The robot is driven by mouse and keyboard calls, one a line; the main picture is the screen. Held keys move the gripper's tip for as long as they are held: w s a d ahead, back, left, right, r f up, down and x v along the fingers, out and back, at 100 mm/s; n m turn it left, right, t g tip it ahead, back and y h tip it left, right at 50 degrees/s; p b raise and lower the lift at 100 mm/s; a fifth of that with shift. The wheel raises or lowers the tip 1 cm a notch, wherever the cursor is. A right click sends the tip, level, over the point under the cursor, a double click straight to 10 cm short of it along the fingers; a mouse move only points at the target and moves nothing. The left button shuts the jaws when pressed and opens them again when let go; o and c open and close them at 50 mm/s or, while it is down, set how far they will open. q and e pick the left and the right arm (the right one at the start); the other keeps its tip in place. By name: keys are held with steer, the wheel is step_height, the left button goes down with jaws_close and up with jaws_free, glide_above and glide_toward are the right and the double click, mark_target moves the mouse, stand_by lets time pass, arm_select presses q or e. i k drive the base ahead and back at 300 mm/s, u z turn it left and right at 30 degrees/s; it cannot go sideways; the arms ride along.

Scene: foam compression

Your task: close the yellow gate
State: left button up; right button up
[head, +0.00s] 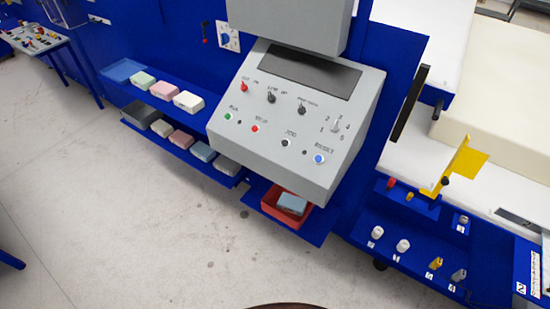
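The yellow gate (467,162) is at the right of the head view, by the edge of a white machine bed. It is a small yellow panel that stands upright and juts out at an angle, with a dark round knob (446,181) near its lower left edge. Its hinge side is too small to make out. Neither of my grippers is in view.
A grey control console (290,135) with knobs and buttons stands left of the gate. A blue shelf (400,250) with small white and yellow pieces lies below the gate. A red tray (270,203) holds a grey-blue block.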

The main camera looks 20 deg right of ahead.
mark_target(466, 163)
steer(key=z, duration=0.7)
steer(key=k, duration=0.4)
steer(key=u, duration=0.7)
